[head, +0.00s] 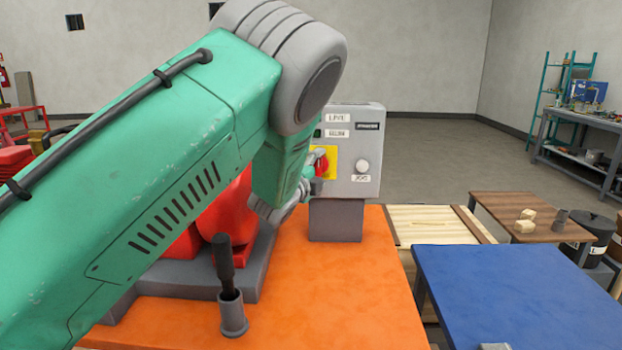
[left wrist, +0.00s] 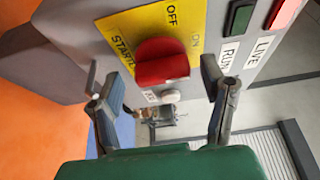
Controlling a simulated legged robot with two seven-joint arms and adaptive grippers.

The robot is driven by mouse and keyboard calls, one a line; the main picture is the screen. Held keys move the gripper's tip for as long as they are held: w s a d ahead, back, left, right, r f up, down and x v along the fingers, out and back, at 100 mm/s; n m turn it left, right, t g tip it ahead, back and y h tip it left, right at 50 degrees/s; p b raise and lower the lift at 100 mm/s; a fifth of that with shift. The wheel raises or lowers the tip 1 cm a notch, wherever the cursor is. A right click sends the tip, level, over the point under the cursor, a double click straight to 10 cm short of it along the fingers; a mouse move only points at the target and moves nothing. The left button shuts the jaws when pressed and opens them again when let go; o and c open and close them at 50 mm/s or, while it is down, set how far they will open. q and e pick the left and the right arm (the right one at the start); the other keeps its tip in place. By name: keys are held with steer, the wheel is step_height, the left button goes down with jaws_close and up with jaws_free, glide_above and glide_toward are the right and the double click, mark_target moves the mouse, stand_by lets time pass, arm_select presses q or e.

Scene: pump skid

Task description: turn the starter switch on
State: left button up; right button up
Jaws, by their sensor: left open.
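The red starter switch (head: 322,166) sits on a yellow plate (head: 332,153) on the front of a grey control box (head: 352,140). In the left wrist view the red knob (left wrist: 162,62) shows close up, with OFF and ON printed on the yellow plate (left wrist: 128,28). I cannot tell which mark the knob points to. My left gripper (head: 317,171) is at the box front, close to the switch. In the left wrist view the left gripper's fingers (left wrist: 158,80) are spread, one on each side of the knob, and hold nothing. My right gripper is not in view.
The box stands on an orange bench (head: 340,285) beside a red pump (head: 225,215), partly hidden by my left arm. A black-handled tool (head: 224,262) stands upright in a grey holder at the front. A blue table (head: 520,285) is at right. A pale round button (head: 362,166) is right of the switch.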

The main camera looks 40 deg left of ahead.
arm_select(q)
steer(key=s+d, duration=0.2)
steer(key=s, duration=0.8)
steer(key=shift+s, duration=0.25)
steer(key=shift+f, duration=0.1)
steer(key=shift+f, duration=0.1)
